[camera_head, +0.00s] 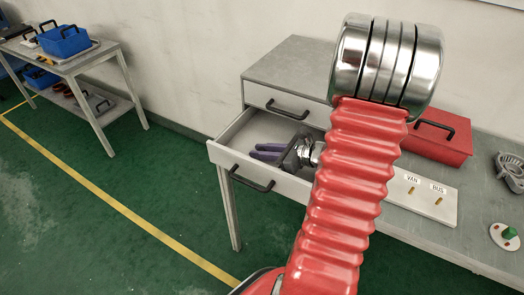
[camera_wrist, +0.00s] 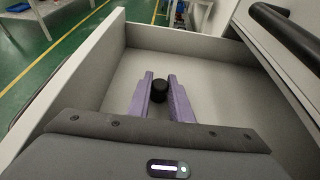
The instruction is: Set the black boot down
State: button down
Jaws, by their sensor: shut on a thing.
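The black boot (camera_wrist: 159,90) is a small, dark, round piece between the two purple fingertips of my gripper (camera_wrist: 159,98) in the wrist view. My gripper is shut on it. The boot and fingers are inside the open drawer (camera_wrist: 205,60), above its pale floor; I cannot tell whether the boot touches the floor. In the head view my gripper (camera_head: 262,152) reaches into the drawer (camera_head: 230,128) from the right, and the boot cannot be made out there.
The drawer's walls surround the fingers, and its floor looks otherwise empty. A closed drawer handle (camera_head: 288,109) sits behind. To the right are a red toolbox (camera_head: 432,145), a white board (camera_head: 440,205) labelled VAN and BUS with pegs, and a green button (camera_head: 509,233).

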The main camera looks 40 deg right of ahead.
jog(key=shift+f, duration=0.1)
jog(key=c, duration=1.6)
grip_release()
jog(key=v, duration=1.2)
jog(key=shift+r, duration=0.2)
